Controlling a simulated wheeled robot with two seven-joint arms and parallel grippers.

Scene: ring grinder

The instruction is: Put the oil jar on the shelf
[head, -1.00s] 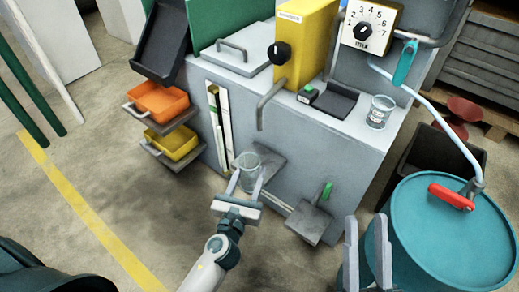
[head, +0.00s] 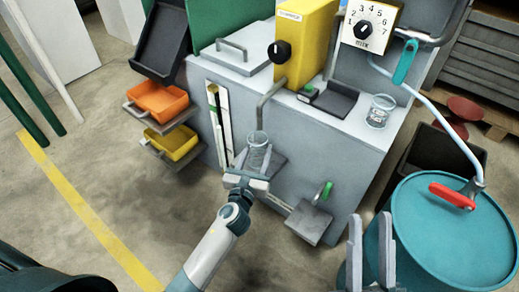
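A clear glass jar (head: 258,149) stands between the fingers of my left gripper (head: 255,160), which is shut on it. It is held in front of the machine's grey front, below the bent spout pipe. A small grey shelf (head: 277,163) sticks out of the machine just beside and behind the jar, partly hidden. I cannot tell whether jar and shelf touch. A second glass jar (head: 380,111) with a label stands on the machine's top at right; the label is too small to read. My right gripper (head: 371,225) is empty, its fingers apart, at the lower right.
The spout pipe (head: 262,102) hangs close above the held jar. A lower grey plate with a green handle (head: 324,191) juts out to the right. Orange (head: 158,103) and yellow (head: 172,142) trays project at left. A teal drum (head: 450,235) stands beside my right gripper.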

